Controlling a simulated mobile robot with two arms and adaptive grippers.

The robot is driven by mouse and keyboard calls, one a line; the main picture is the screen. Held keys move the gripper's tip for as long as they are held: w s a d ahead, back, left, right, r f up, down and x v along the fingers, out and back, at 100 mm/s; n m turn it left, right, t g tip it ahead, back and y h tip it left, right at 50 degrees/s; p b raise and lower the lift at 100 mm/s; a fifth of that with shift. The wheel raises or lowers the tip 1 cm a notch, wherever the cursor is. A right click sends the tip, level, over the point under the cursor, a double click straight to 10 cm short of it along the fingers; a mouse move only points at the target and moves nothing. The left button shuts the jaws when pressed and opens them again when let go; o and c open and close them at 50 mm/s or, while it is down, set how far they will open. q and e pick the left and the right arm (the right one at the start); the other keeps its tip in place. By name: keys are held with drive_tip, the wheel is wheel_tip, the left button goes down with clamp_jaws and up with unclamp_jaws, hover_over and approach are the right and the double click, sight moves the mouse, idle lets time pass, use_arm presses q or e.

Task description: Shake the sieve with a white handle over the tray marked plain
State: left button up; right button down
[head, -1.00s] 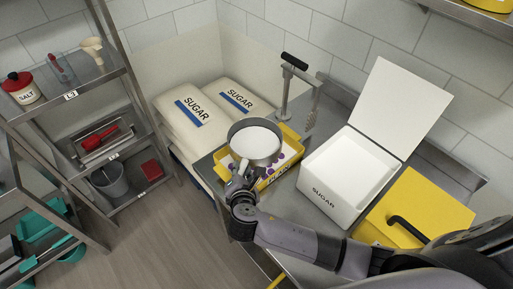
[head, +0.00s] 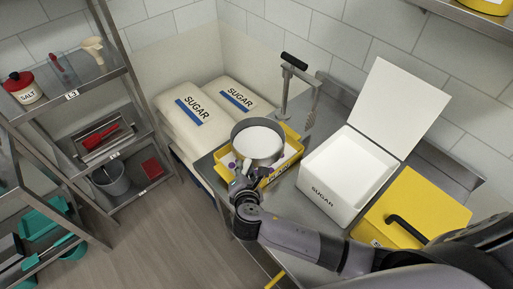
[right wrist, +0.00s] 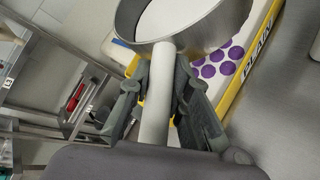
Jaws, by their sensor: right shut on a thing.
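The sieve (head: 258,149) is a round grey metal drum with white material inside. It is above the yellow tray (head: 288,165), which holds purple round pieces and hides partly under it. In the right wrist view the tray's yellow wall (right wrist: 254,72) bears dark lettering that looks like "PLAIN". My right gripper (head: 243,183) is shut on the sieve's white handle (right wrist: 156,95), with a finger on each side of it. The sieve's rim (right wrist: 180,38) shows at the top of the right wrist view. My left gripper is not in view.
A white box marked SUGAR (head: 338,190) stands open-lidded right of the tray, with a yellow bin (head: 425,205) beyond it. A metal stand with a black handle (head: 290,85) is behind the tray. Sugar sacks (head: 190,115) lie at left, near a shelf rack (head: 120,135).

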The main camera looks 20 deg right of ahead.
drive_tip(key=shift+w+a, duration=0.25)
drive_tip(key=shift+a, duration=0.3)
drive_tip(key=shift+r, duration=0.1)
drive_tip(key=shift+d, duration=0.1)
drive_tip(key=d, duration=0.1)
drive_tip(key=s+d, duration=0.1)
drive_tip(key=shift+s+d, duration=0.2)
drive_tip(key=shift+d, duration=0.2)
idle(0.5)
